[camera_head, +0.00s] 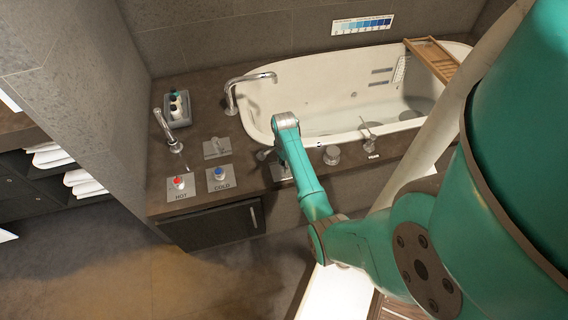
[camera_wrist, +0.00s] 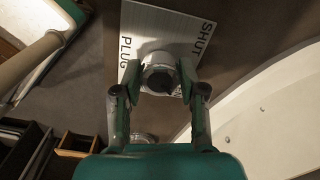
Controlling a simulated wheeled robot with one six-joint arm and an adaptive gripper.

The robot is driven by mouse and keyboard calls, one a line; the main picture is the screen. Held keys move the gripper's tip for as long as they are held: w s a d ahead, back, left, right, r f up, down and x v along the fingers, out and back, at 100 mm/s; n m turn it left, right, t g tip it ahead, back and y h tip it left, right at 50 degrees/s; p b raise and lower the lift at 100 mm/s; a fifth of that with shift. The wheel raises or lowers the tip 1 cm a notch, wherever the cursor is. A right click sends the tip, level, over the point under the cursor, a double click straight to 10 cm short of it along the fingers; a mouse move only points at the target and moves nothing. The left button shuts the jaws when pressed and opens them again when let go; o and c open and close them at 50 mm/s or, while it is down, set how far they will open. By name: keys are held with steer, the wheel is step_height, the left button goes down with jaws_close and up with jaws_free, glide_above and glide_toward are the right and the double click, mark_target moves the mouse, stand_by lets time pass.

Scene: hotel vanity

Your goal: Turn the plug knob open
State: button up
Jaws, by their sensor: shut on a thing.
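In the wrist view, the round grey plug knob (camera_wrist: 160,62) with a dark front sits on a light plate (camera_wrist: 140,22) marked PLUG and SHUT. My gripper (camera_wrist: 160,82) has one finger on each side of the knob and is shut on it. In the head view, my gripper (camera_head: 270,155) is down at the counter beside the tub's near left rim. The plug plate (camera_head: 280,172) shows only in part there, and my arm hides most of the knob.
The white bathtub (camera_head: 310,85) lies behind, with a curved spout (camera_head: 250,79) at its left. The red HOT knob (camera_head: 179,184) and blue COLD knob (camera_head: 219,173) stand left of my gripper. Another round fitting (camera_head: 331,155) is to its right.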

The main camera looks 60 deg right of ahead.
steer(key=o, duration=1.1)
steer(key=shift+o, duration=0.2)
step_height(320, 180, up, 12)
